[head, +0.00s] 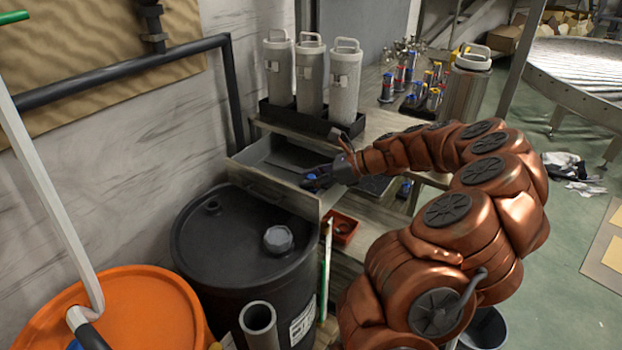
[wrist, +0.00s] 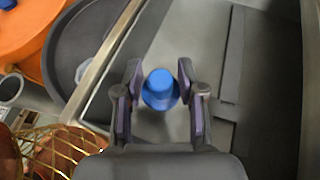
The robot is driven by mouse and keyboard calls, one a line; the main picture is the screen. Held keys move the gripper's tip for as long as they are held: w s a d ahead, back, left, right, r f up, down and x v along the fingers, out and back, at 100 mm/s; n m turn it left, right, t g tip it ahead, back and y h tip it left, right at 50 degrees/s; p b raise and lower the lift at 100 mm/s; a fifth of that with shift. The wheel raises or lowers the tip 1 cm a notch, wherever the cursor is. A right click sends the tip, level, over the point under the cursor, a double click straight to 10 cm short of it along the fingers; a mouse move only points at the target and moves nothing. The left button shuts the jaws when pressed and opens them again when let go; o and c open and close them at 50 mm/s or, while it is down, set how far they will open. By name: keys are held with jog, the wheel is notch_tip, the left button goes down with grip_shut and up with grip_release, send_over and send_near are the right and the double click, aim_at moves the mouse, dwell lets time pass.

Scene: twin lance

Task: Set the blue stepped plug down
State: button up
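The blue stepped plug (wrist: 160,90) stands between the two fingers of my gripper (wrist: 160,85) in the wrist view, with a narrower top and a wider lower part. The wrist view shows the drawer's grey floor (wrist: 205,50) below the plug. I cannot tell whether the plug touches the floor.
A black drum (head: 225,245) stands in front of the drawer, with an orange drum (head: 130,310) to its left. Grey canisters (head: 310,75) stand in a black rack behind the drawer. A red bin (head: 343,228) sits at right. A wire basket (wrist: 60,150) shows in the wrist view.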

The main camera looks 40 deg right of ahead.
jog(key=shift+o, duration=0.2)
jog(key=shift+r, duration=0.2)
jog(key=v, duration=1.2)
jog(key=s+a+n+g, duration=0.2)
jog(key=a+n+g, duration=0.35)
jog(key=a, duration=0.85)
jog(key=s+a+n+g, duration=0.2)
jog(key=a+n, duration=0.6)
jog(key=a, duration=0.5)
jog(key=s+a+f+n+g+h, duration=0.35)
jog(key=s+a+n, duration=0.4)
jog(key=s, duration=0.35)
jog(key=s+d+f+n+h, duration=0.1)
jog(key=s+f+n+h, duration=0.1)
jog(key=s, duration=0.3)
jog(key=s+d+f+n+g+h, duration=0.1)
jog(key=s+d+n+h, duration=0.1)
jog(key=s+n, duration=0.2)
jog(key=shift+s+f+n+h, duration=0.3)
jog(key=shift+s+f+h, duration=0.1)
jog(key=shift+s, duration=0.45)
